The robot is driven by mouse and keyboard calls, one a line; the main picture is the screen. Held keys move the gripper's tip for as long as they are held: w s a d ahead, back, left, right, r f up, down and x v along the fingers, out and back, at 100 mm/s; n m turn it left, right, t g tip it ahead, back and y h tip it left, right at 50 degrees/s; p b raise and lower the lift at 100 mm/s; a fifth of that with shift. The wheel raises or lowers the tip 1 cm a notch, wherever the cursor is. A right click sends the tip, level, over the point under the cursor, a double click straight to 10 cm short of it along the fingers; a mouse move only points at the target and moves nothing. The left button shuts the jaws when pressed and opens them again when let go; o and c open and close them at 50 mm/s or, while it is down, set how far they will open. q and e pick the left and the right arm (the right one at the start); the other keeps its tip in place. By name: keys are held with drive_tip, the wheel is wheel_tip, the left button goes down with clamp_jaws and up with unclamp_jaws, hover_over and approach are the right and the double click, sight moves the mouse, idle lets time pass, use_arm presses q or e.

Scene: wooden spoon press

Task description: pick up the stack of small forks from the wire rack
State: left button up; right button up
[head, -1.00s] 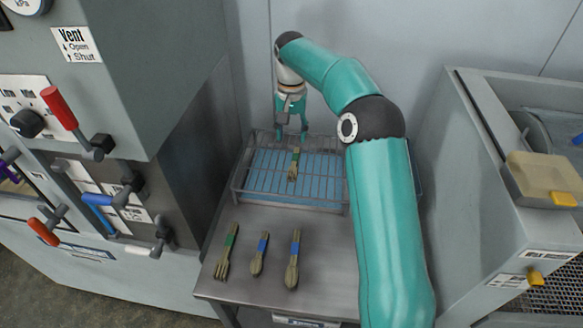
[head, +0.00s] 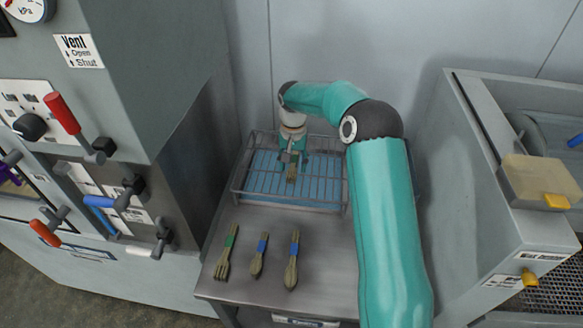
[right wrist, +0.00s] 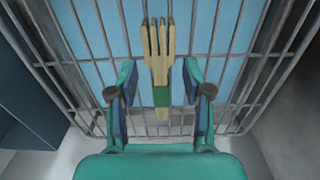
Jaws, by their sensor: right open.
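The stack of small forks (head: 292,174) lies in the wire rack (head: 270,197), tines toward the front of the bench. In the right wrist view the stack (right wrist: 158,55) shows pale wooden tines and a green band near the handle end. My right gripper (head: 293,158) is over the rack at the handle end of the forks. In the right wrist view my open fingers (right wrist: 160,84) stand on either side of the green band, with gaps on both sides. The far handle end is partly hidden by the gripper in the head view. My left gripper is not in view.
On the metal bench (head: 325,250) in front of the rack lie a green-banded fork stack (head: 226,254) and two blue-banded utensil stacks (head: 259,256) (head: 292,262). A grey machine with levers stands left, another cabinet (head: 460,200) right. The rack's raised wire sides surround the forks.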

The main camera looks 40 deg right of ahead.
clamp_jaws()
drive_tip(key=shift+r, duration=0.1)
